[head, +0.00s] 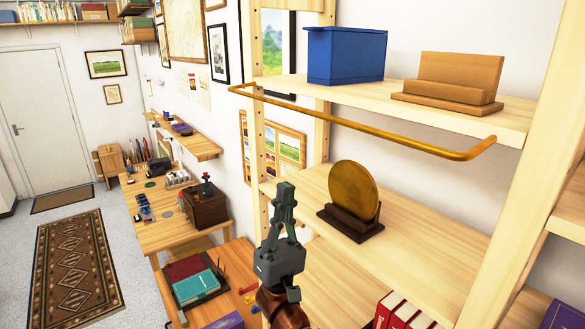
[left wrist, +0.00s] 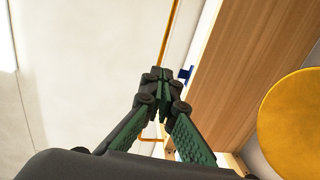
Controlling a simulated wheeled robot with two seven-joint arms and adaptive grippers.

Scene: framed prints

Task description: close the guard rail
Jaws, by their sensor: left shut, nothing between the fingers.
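The guard rail (head: 360,131) is a thin golden bar with bent ends. It stands out in front of the upper shelf (head: 450,112), with a gap between bar and shelf edge. In the left wrist view the rail (left wrist: 171,32) runs upward beyond my fingertips. My left gripper (head: 284,190) points up below the rail, near its left part, and is shut and empty. Its fingertips (left wrist: 160,78) also show in the left wrist view, apart from the rail. My right gripper is in neither view.
A blue box (head: 345,56) and a wooden stand (head: 455,80) sit on the upper shelf. A round golden disc (head: 354,190) on a dark stand is on the lower shelf, right of my gripper. Red books (head: 395,312) stand below. A wooden upright (head: 515,165) bounds the right.

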